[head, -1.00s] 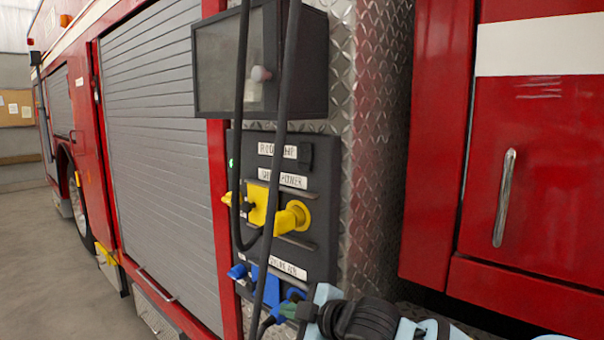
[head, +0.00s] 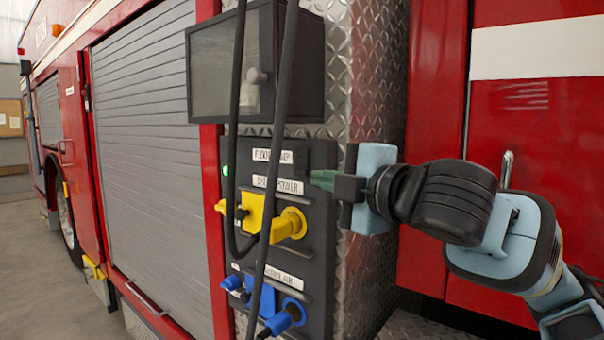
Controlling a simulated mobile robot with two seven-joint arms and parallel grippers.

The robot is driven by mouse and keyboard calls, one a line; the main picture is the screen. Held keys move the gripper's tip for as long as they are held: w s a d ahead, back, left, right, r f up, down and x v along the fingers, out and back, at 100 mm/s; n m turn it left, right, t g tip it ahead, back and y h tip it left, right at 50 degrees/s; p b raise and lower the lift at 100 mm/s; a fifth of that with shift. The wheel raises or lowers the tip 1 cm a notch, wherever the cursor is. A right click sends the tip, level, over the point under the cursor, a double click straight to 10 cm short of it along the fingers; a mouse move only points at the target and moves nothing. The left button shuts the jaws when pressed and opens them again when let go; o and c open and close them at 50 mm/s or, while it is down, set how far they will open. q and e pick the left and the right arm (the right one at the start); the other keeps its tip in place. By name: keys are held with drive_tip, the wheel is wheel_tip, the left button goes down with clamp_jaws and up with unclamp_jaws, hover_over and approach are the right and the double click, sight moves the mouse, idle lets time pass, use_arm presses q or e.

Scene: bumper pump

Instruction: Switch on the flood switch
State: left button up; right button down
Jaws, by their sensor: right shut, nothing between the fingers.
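The dark control panel (head: 322,235) is on the side of the red truck. Its top label (head: 272,156) seems to read flood lamp. The flood switch (head: 302,158) is a small dark block right of that label, hard to make out against the dark panel; its position cannot be told. My right gripper (head: 322,181) is shut and empty, its green-tipped fingers pointing left at the panel's right part, just below and right of the switch. Whether they touch the panel cannot be told. My left gripper is out of view.
Two black cables (head: 276,135) hang in front of the panel. A yellow socket and plug (head: 287,224) sit below the second label, blue ones (head: 284,318) lower down. A dark box with a window (head: 225,72) juts out above. A red door with a handle is at right.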

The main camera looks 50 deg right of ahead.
sight(303, 172)
drive_tip(key=shift+w, duration=0.1)
drive_tip(key=w+d, duration=0.1)
drive_tip(key=w, duration=0.2)
drive_tip(key=w+d, duration=0.2)
drive_tip(key=w, duration=0.1)
drive_tip(key=w+d, duration=0.1)
drive_tip(key=w, duration=0.3)
drive_tip(key=shift+d+f, duration=0.15)
drive_tip(key=shift+d, duration=0.2)
drive_tip(key=shift+d+f, duration=0.15)
drive_tip(key=shift+d, duration=0.2)
drive_tip(key=shift+f, duration=0.1)
drive_tip(key=shift+d, duration=0.1)
